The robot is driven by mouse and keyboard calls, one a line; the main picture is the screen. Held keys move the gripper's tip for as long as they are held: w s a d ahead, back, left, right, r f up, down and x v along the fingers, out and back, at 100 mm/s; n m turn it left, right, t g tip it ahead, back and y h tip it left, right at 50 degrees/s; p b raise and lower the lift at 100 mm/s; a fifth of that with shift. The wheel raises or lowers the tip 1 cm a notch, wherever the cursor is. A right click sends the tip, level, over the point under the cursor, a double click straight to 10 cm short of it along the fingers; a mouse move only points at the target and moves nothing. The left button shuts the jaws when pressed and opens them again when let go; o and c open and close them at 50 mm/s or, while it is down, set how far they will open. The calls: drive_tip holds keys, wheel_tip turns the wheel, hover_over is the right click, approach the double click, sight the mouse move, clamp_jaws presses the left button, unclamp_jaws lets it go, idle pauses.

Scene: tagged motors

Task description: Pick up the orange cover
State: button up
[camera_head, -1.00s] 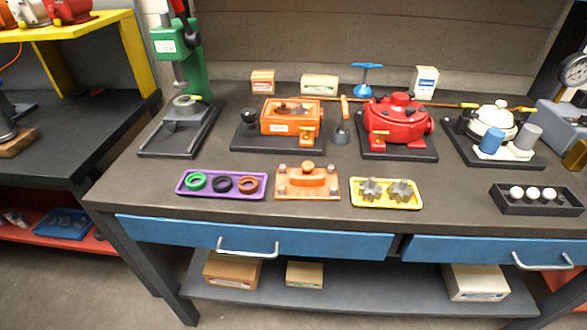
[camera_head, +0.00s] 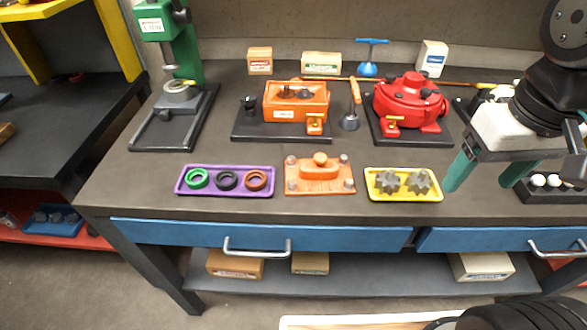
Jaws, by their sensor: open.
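The orange cover (camera_head: 320,174) lies flat near the front of the bench, with a raised knob on top and bolts at its corners. It sits between the purple tray and the yellow tray. An open orange motor housing (camera_head: 296,102) stands behind it on a dark base, its inner parts showing. My gripper (camera_head: 482,183) is at the right, above the bench, with its two teal fingers apart and nothing seen between them.
A purple tray (camera_head: 182,184) holds green, black and orange rings. A yellow tray (camera_head: 404,196) holds two gears. A red motor (camera_head: 410,101), a green press (camera_head: 177,45) and a blue T-handled tool (camera_head: 368,68) stand behind. Blue drawers (camera_head: 265,233) line the front edge.

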drive_tip(key=w+a+f+n, duration=0.1)
drive_tip(key=w+a+n, duration=0.3)
drive_tip(key=w+a, duration=0.45)
drive_tip(key=n+g, duration=0.1)
drive_tip(key=n, duration=0.3)
hover_over(320, 156)
drive_tip(key=d, duration=0.1)
wheel_tip(320, 156, down, 7)
drive_tip(key=shift+r, duration=0.15)
drive_tip(key=f, duration=0.5)
drive_tip(key=a+f, duration=0.1)
drive_tip(key=f, duration=0.1)
drive_tip(key=shift+s+f, duration=0.1)
drive_tip(key=shift+f, duration=0.2)
clamp_jaws()
